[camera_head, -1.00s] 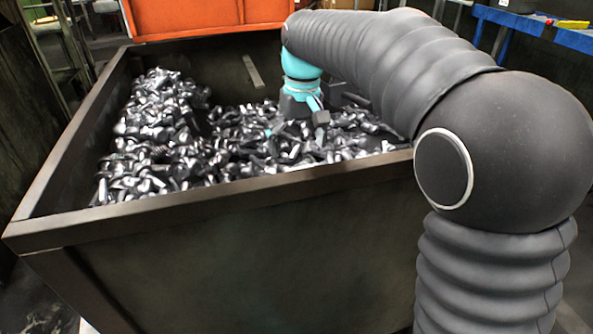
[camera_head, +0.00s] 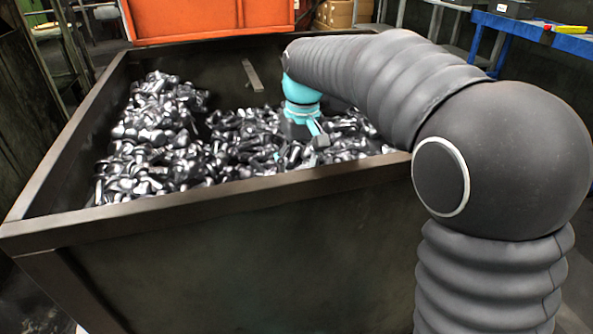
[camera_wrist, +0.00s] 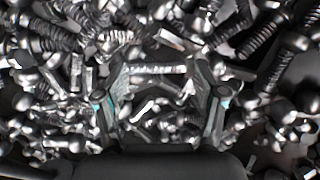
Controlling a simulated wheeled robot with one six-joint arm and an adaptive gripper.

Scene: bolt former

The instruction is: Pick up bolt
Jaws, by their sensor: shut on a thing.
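Many shiny steel bolts (camera_head: 150,150) lie in a jumbled heap in a large dark metal bin (camera_head: 230,203). My gripper (camera_head: 305,143) points down into the heap at the right part of the bin, and its fingertips are hidden among the bolts. In the wrist view, the two fingers of my gripper (camera_wrist: 160,72) stand on either side of a bright threaded bolt (camera_wrist: 155,69) lying crosswise between the tips. The gripper is shut on this bolt. Other bolts crowd around and beneath the fingers, so the bolt's ends are hard to make out.
The bin's near rim (camera_head: 200,203) and side walls enclose the heap. A flat strip (camera_head: 252,75) leans on the far inner wall. An orange container (camera_head: 205,18) stands behind the bin, and a blue bench (camera_head: 540,30) is at the back right.

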